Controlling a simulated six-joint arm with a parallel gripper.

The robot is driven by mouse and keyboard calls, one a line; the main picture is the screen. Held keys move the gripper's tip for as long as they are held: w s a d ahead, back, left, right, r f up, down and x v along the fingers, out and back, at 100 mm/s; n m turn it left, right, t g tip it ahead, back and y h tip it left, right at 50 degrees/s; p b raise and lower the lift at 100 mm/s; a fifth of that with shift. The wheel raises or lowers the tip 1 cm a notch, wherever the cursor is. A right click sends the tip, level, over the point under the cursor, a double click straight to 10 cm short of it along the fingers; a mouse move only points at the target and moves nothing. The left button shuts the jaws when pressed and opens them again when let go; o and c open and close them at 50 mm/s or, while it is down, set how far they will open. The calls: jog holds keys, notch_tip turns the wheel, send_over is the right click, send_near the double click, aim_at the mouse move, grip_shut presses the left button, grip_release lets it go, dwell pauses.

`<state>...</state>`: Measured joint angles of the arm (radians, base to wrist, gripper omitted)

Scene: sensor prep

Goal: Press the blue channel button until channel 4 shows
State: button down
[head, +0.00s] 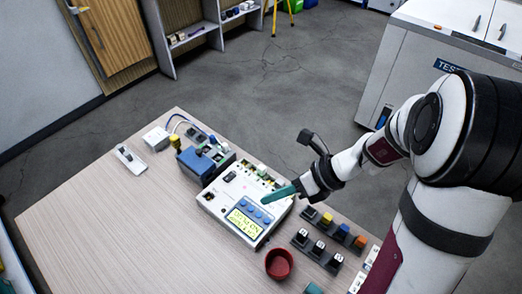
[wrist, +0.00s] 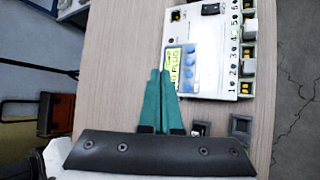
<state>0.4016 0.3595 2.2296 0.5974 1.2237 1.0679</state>
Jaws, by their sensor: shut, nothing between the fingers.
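The white device (head: 222,190) sits on the table with a lit yellow-green display (head: 243,222) and a row of several blue buttons (head: 254,211) beside it. In the wrist view the display (wrist: 173,66) shows text including "PLUG"; the rest is too small to read, and I cannot tell a channel number. The blue buttons (wrist: 190,62) show there too, and I cannot tell which is the channel button. My gripper (head: 268,199) is shut and empty, its teal fingers over the device near the buttons. In the wrist view its tips (wrist: 160,73) overlap the display's edge; contact is unclear.
A blue box (head: 197,165) stands behind left. A red cup (head: 279,263) and dark racks of small blocks (head: 318,250) stand at the front right.

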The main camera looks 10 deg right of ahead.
aim_at(267, 221)
jog(key=shift+w+f, duration=0.1)
jog(key=shift+f, duration=4.35)
jog(key=shift+f, duration=0.4)
jog(key=shift+f, duration=0.4)
jog(key=shift+r, duration=0.85)
